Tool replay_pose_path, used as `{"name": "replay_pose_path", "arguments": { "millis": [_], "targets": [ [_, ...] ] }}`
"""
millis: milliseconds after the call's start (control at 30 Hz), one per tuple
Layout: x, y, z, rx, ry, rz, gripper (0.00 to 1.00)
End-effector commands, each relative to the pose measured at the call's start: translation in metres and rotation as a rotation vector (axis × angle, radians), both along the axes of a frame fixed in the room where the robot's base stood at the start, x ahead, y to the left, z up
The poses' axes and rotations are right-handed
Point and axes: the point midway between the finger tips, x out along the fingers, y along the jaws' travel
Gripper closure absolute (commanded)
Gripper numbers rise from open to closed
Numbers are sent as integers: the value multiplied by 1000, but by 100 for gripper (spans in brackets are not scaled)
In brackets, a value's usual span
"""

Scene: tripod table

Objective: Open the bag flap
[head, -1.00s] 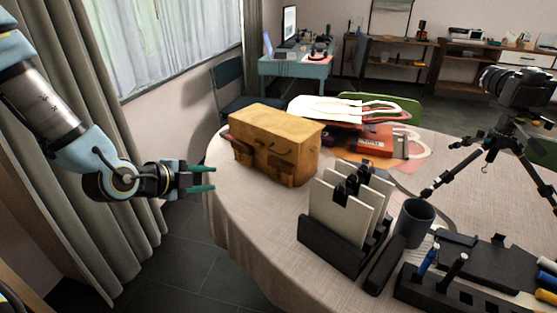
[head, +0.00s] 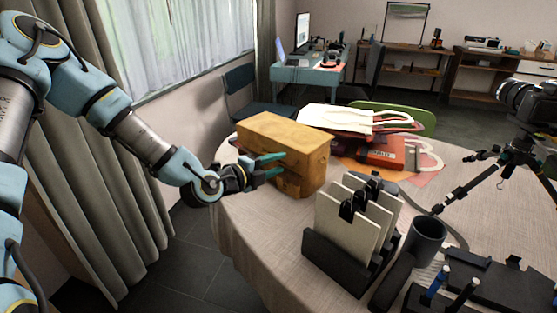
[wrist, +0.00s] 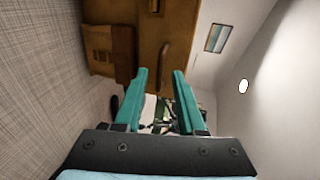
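A tan bag (head: 310,160) stands upright on the round table, its top flap (head: 275,130) lying shut over it. My gripper (head: 281,164) is in front of the bag's front face, hiding part of it. In the wrist view the bag (wrist: 180,20) fills the upper middle, turned sideways. A curved brown handle (wrist: 164,62) shows just beyond the gap between my fingertips (wrist: 160,73). The fingers are apart with nothing between them. I cannot tell whether they touch the bag. A pocket (wrist: 122,50) lies to the left.
A curtain (head: 130,200) hangs at the left. Bare cloth lies in front of the bag.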

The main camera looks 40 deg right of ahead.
Motion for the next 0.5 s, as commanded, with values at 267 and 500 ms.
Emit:
{"name": "replay_pose_path", "arguments": {
  "millis": [267,500],
  "targets": [
    [1,-10,-3,1,1,0,61],
    [1,-10,-3,1,1,0,70]
  ]
}}
